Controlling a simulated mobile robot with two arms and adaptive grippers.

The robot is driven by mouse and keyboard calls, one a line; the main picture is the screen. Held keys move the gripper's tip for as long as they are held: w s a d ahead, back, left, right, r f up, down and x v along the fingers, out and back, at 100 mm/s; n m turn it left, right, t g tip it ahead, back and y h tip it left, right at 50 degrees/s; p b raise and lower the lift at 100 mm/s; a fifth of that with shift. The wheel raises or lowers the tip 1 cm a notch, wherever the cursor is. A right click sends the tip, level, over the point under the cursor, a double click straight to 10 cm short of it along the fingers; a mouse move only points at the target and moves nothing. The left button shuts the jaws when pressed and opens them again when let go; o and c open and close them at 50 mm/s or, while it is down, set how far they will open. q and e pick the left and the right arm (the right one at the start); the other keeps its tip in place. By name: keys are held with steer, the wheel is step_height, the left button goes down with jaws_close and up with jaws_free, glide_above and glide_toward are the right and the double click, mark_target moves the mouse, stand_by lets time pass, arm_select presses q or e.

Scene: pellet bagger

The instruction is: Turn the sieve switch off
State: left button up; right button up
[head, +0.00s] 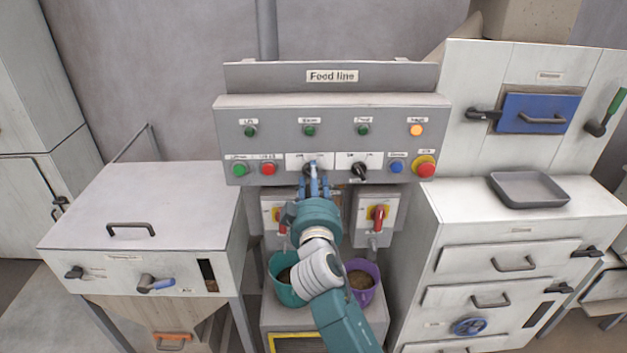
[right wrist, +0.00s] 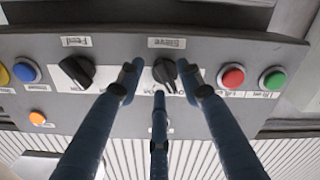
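The sieve switch is a black rotary knob on the grey Feed line panel (head: 330,111). In the right wrist view the sieve switch (right wrist: 164,71) sits under a label reading Sieve, between my fingertips. My right gripper (head: 314,181) reaches up to the panel; in the right wrist view its fingers (right wrist: 162,79) are spread, one on each side of the knob and a third below. Gaps show between the side fingers and the knob. In the head view the fingers mostly cover the knob. My left gripper is not in view.
A second black knob, the feed switch (head: 359,170), is beside it. Green (head: 239,170) and red (head: 268,169) buttons, a blue button (head: 397,167) and an emergency stop (head: 425,168) flank the knobs. Red-handled switches (head: 378,214) and buckets (head: 361,283) are below.

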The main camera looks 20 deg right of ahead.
steer(key=v, duration=0.7)
steer(key=shift+s, duration=0.25)
steer(key=shift+a, duration=0.1)
